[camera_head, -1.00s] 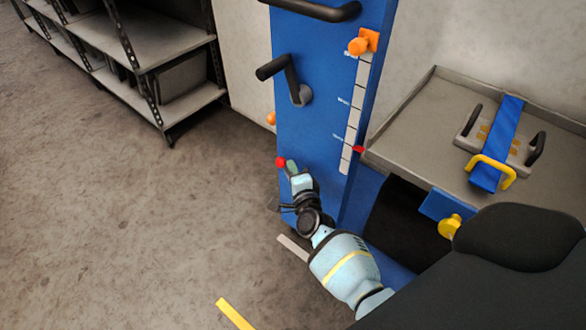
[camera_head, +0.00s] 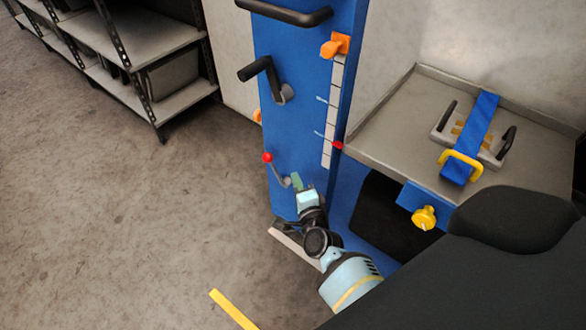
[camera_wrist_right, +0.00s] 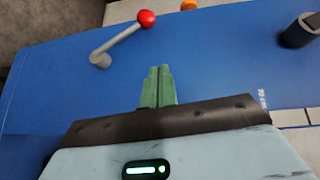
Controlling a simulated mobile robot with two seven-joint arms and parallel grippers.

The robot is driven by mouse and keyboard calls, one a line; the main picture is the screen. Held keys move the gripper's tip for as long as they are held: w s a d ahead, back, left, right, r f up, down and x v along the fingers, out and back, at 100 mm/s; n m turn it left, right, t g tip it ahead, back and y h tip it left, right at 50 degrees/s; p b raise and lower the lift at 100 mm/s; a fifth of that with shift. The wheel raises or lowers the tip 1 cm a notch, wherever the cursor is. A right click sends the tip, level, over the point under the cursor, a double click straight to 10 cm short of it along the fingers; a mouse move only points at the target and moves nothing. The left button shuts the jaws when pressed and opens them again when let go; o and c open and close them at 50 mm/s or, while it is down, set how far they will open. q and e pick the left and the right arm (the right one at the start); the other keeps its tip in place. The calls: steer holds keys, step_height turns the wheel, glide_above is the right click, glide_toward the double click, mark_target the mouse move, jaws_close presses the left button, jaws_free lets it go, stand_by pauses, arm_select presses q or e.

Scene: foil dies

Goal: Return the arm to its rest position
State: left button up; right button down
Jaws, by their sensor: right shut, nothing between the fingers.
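My right gripper (camera_head: 297,180) is beside the lower part of the blue column (camera_head: 300,130) in the head view. Its green fingers (camera_wrist_right: 157,86) are together and empty in the right wrist view. A grey lever with a red knob (camera_head: 268,157) stands on the column just beyond the fingertips. The red knob (camera_wrist_right: 146,18) and its grey lever also show in the right wrist view, apart from the fingers. My left gripper is not in the head view.
A black crank handle (camera_head: 262,70) and an orange clamp (camera_head: 336,46) are higher on the column. A grey tray table (camera_head: 400,120) at right holds a plate under a blue strap (camera_head: 483,110). A yellow knob (camera_head: 424,217) sits below it. Shelves (camera_head: 125,45) stand at left; floor between is clear.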

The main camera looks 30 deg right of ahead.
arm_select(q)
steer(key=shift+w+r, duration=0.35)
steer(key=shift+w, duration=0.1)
arm_select(e)
steer(key=v, duration=0.3)
steer(key=shift+s+r, duration=0.2)
steer(key=shift+s, duration=0.05)
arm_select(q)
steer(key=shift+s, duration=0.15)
